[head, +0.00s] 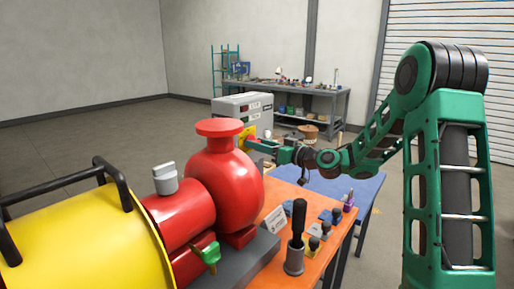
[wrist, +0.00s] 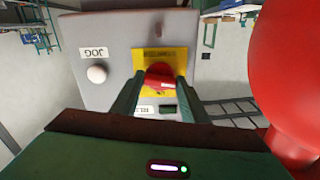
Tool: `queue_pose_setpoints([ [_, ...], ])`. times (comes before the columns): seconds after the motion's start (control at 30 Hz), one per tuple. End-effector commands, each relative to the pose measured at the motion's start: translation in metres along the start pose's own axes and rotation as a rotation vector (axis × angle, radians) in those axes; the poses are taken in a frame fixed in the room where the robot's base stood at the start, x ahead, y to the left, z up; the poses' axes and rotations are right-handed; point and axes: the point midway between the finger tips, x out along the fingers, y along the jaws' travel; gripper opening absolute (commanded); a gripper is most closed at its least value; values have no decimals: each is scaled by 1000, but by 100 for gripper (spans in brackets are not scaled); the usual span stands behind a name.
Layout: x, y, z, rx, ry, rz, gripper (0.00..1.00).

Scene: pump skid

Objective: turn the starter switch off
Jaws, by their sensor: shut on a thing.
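The starter box (head: 232,104) is a grey cabinet behind the red pump, and its face fills the middle of the wrist view (wrist: 115,35). The starter switch is a red knob (wrist: 160,75) on a yellow plate (wrist: 172,55); the plate also shows in the head view (head: 248,131). My gripper (head: 253,144) reaches the plate from the right. In the wrist view my gripper (wrist: 160,84) has a finger on each side of the knob and is shut on it. The fingers partly hide the plate, and I cannot read the switch's position.
A white button (wrist: 96,74) under a JOG label sits beside the switch. The red pump (head: 222,175) stands close to my gripper. The orange table (head: 290,200) holds a black-handled tool (head: 298,225) and several small items. A workbench (head: 300,90) stands behind.

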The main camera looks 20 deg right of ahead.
Motion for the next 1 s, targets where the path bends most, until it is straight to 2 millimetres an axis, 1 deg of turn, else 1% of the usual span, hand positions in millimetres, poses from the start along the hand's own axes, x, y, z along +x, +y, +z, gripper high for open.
queue_pose_setpoints([
  [0.03,-1,1,4,-25,-9,1,18],
  [0.2,-1,1,4,-109,-9,2,18],
  [0.4,-1,1,4,-163,-9,2,18],
  [0.9,-1,1,4,-181,-9,1,18],
  [0.93,-1,1,4,-181,-9,1,43],
  [0.97,-1,1,4,-181,-8,1,50],
  [1.0,-1,1,4,-181,-7,1,59],
])
